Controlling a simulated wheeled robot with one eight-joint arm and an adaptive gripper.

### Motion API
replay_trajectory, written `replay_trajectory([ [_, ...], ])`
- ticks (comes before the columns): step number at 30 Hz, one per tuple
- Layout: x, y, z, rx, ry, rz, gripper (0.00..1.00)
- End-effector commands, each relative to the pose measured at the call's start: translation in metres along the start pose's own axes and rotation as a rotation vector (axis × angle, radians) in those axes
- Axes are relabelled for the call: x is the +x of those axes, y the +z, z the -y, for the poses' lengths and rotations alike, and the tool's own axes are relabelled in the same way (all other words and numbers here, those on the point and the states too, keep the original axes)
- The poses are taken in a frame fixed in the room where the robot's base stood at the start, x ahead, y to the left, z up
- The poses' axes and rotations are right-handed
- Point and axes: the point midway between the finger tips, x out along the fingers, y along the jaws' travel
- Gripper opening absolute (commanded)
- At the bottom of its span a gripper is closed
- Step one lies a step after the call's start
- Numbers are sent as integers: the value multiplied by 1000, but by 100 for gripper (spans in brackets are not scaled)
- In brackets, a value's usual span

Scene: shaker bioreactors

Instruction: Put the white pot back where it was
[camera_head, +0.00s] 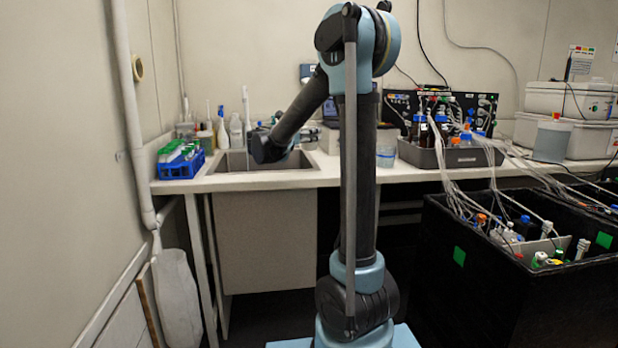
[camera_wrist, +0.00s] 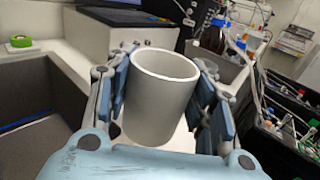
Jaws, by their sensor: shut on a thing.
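The white pot (camera_wrist: 160,108) is a plain, open-topped cylinder. In the wrist view it stands nearly upright between the blue finger pads of my gripper (camera_wrist: 166,90), which is shut on its sides. The pot's rim is clear, and its lower part is partly hidden by my gripper's body. Whether its base touches the worktop cannot be told. In the head view, my arm reaches over the sink (camera_head: 232,162) and its end points right; the pot and the fingers are not clearly visible there.
A pale box (camera_wrist: 105,38) with a laptop on it stands behind the pot. A translucent container (camera_wrist: 232,72) is close behind the right finger. The worktop (camera_head: 420,177) also bears a grey tray (camera_head: 440,158) with bottles and tubing. A blue rack (camera_head: 180,168) is left of the sink.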

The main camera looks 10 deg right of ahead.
Motion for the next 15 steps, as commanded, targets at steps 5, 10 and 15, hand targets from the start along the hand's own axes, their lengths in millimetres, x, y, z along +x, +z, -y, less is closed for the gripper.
replay_trajectory([
  [5, 2, -2, 2, 0, -3, 0, 33],
  [10, 3, -23, 2, 0, -5, 0, 33],
  [15, 3, -47, 2, 0, -5, 0, 33],
])
